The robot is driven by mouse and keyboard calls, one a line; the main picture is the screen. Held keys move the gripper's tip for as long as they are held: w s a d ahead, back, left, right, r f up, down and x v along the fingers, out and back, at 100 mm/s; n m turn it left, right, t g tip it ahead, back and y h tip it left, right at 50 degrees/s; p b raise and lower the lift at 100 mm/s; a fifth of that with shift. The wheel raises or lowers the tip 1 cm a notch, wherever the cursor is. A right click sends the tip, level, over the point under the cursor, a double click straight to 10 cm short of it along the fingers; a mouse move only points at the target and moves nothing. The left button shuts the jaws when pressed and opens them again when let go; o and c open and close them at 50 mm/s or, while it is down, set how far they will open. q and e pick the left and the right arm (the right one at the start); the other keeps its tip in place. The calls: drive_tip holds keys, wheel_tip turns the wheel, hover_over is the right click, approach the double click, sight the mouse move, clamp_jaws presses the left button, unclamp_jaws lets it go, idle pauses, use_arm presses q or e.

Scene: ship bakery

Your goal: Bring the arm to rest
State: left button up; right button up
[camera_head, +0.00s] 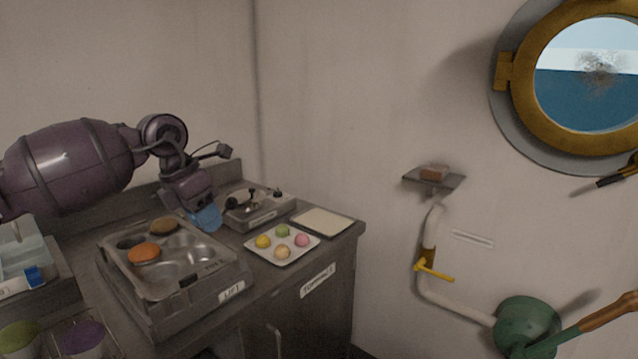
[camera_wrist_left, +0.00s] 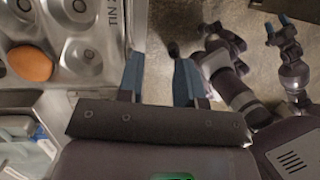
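My left gripper (camera_head: 205,217) shows in the head view above the back of the counter, beside the muffin tin (camera_head: 165,285) and behind the plate of small coloured rounds. In the left wrist view, its two blue fingers (camera_wrist_left: 160,80) stand apart with nothing between them. The tin (camera_wrist_left: 112,45) lies to their left in that view, with an orange-brown bun (camera_wrist_left: 30,64) in one cup. What looks like my right gripper (camera_wrist_left: 279,32), with small blue tips, shows at the upper right of the wrist view; it is too small to judge.
The tin, with two buns, sits on a base labelled LIFT. A white plate (camera_head: 256,248) holds several coloured rounds. Behind are a small device (camera_head: 262,213) and a bare pale board (camera_head: 322,221). A clear container (camera_head: 20,262) stands at left. The wall right of the counter bears pipes and a shelf (camera_head: 434,181).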

use_arm(q)
drive_tip(key=s+d+r+n+t+h, duration=0.1)
drive_tip(key=d+r+n+t+h, duration=0.2)
drive_tip(key=d+h, duration=0.55)
drive_tip(key=s+d+r+n+t+h, duration=0.1)
drive_tip(key=s+d+r+n+h, duration=0.15)
drive_tip(key=d+r+h, duration=0.45)
drive_tip(key=s+a+f+n+t+y, duration=0.1)
drive_tip(key=a+f+n+t+y, duration=0.25)
drive_tip(key=f+n, duration=0.6)
drive_tip(key=s+a+f+n+t+y, duration=0.1)
drive_tip(key=a+f+n+t+y, duration=0.3)
drive_tip(key=f+n, duration=0.55)
drive_tip(key=s+a+f+n+t+y, duration=0.25)
drive_tip(key=f+n+t+y, duration=0.2)
drive_tip(key=f+n, duration=0.5)
drive_tip(key=s+a+f+n+g+y, duration=0.3)
drive_tip(key=s+a+f+n, duration=0.1)
drive_tip(key=s+f, duration=0.7)
drive_tip(key=s+a+f+n+g+y, duration=0.3)
drive_tip(key=s+a+f+n, duration=0.2)
drive_tip(key=s+f, duration=0.7)
drive_tip(key=s+a, duration=0.1)
drive_tip(key=s, duration=0.3)
drive_tip(key=shift+y, duration=0.35)
